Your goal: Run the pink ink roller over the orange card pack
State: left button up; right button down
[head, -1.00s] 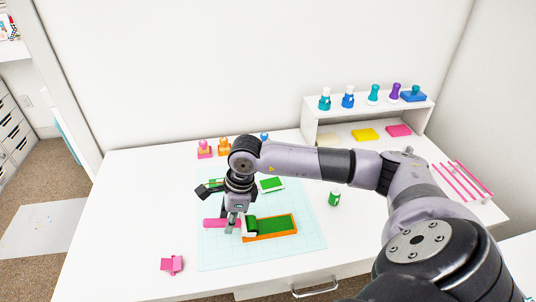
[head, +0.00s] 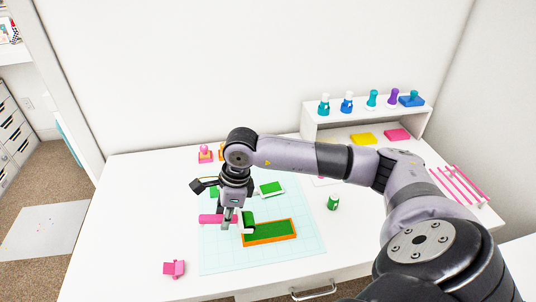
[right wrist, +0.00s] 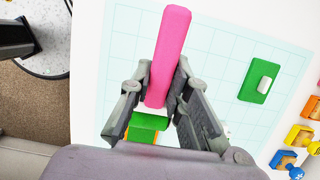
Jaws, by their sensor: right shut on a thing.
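The ink roller has a pink handle (head: 212,219) and a white and green head (head: 249,222). My right gripper (head: 228,222) is shut on it; in the right wrist view its fingers (right wrist: 156,104) flank the pink handle (right wrist: 168,50). The orange card pack (head: 268,240) lies flat on the mat with a green top face. The roller head is at the pack's left end; I cannot tell whether it touches. In the right wrist view the fingers and wrist hide most of the pack. My left gripper is not in view.
A pale cutting mat (head: 215,258) covers the middle of the white table. A green pad (head: 271,188) lies behind the pack, a green can (head: 333,203) to the right, a pink piece (head: 174,268) front left. Bottles stand on the rear shelf (head: 375,112).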

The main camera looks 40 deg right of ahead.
jog(key=shift+r, duration=0.3)
jog(key=shift+w+r+p, duration=0.15)
jog(key=shift+p, duration=0.15)
jog(key=w+d+m+h+p, duration=0.1)
jog(key=m+p, duration=0.1)
jog(key=m, duration=0.1)
jog(key=w+d+m+g+p, duration=0.1)
jog(key=m+p, duration=0.2)
jog(key=w+d+m+h+p, duration=0.1)
jog(key=m+p, duration=0.2)
jog(key=shift+w+d+r+h, duration=0.1)
jog(key=shift+h, duration=0.2)
